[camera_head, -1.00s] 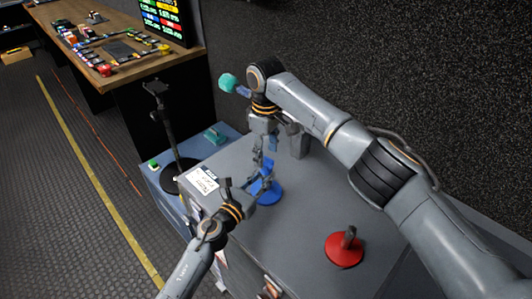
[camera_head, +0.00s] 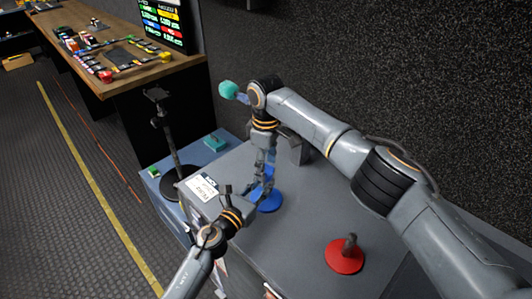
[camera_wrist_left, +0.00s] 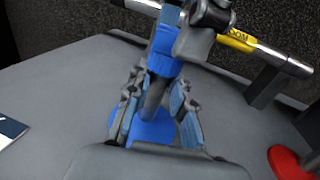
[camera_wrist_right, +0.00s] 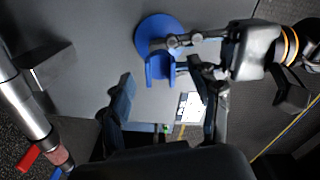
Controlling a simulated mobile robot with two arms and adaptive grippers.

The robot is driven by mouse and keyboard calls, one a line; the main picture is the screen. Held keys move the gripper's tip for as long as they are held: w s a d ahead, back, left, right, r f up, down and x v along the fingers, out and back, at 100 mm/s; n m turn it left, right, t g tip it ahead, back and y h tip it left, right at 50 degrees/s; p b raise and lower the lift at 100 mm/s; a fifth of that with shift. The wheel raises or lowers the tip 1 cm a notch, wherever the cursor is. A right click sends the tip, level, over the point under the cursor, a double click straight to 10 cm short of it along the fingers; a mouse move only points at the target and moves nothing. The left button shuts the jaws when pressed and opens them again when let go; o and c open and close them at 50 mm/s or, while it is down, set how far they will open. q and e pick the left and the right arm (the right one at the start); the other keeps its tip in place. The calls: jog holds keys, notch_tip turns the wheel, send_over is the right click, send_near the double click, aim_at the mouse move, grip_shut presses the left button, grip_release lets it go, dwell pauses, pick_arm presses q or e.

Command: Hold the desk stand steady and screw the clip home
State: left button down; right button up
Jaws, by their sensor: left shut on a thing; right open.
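The desk stand has a round blue base (camera_head: 268,199) on the grey worktop, with a thin grey post above it. My left gripper (camera_wrist_left: 155,100) is shut around the post in the left wrist view. The stand looks upright. The blue clip (camera_wrist_left: 163,55) is at the top of the post; it also shows in the right wrist view (camera_wrist_right: 160,68). I cannot tell how deeply it is seated. My right gripper (camera_wrist_right: 171,79) is open and points down over the stand, its fingers on either side of the clip, apparently not touching it. In the head view, its fingers hide most of the clip.
A red stand (camera_head: 344,258) is at the front right of the worktop. A labelled white card (camera_head: 201,188) lies left of the blue stand. A dark block (camera_head: 300,150) and a silver pole (camera_wrist_left: 285,62) are behind. A tall black stand (camera_head: 168,135) is left.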

jog(key=shift+f, duration=1.25)
grip_shut()
jog(key=shift+m, duration=0.8)
jog(key=shift+c, duration=0.7)
grip_release()
